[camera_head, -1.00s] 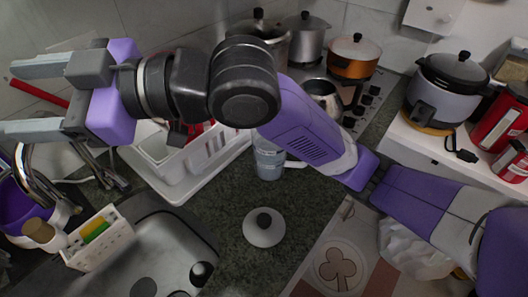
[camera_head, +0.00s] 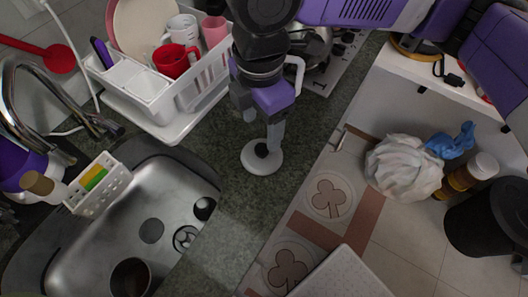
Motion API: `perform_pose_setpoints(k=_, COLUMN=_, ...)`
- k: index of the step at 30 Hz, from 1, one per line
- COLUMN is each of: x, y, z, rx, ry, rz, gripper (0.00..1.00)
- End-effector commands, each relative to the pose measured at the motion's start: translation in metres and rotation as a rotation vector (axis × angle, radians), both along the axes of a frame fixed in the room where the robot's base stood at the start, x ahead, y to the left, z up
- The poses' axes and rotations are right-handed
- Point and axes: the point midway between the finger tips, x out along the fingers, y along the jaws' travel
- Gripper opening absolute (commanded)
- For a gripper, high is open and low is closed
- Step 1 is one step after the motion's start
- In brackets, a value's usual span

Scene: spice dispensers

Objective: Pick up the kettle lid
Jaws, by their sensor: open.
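The kettle lid (camera_head: 255,166), a round pale grey disc with a black knob, lies on the dark speckled counter right of the sink. My gripper (camera_head: 260,136) points down over it, open, with its fingers apart. One finger appears close to the black knob; I cannot tell whether it touches. The other finger is farther back and partly hidden by the purple gripper body. A silver kettle-like pot (camera_head: 314,46) on the stove is partly hidden by my arm.
A white dish rack (camera_head: 203,92) with mugs and plates stands behind left. A container with a white handle (camera_head: 297,72) is mostly hidden behind my gripper. The steel sink (camera_head: 105,222) is at left. The counter in front of the lid is clear.

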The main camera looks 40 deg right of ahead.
Motion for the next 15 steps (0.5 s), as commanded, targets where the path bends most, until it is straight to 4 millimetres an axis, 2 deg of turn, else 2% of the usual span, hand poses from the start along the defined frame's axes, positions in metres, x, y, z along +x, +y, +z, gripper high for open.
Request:
perform_pose_setpoints(k=10, x=-0.002, y=0.000, z=-0.034, rx=-0.001, ry=0.000, rz=0.003, gripper=0.64)
perform_pose_setpoints(k=15, x=-0.005, y=0.002, z=-0.060, rx=0.002, ry=0.000, rz=0.003, gripper=0.64)
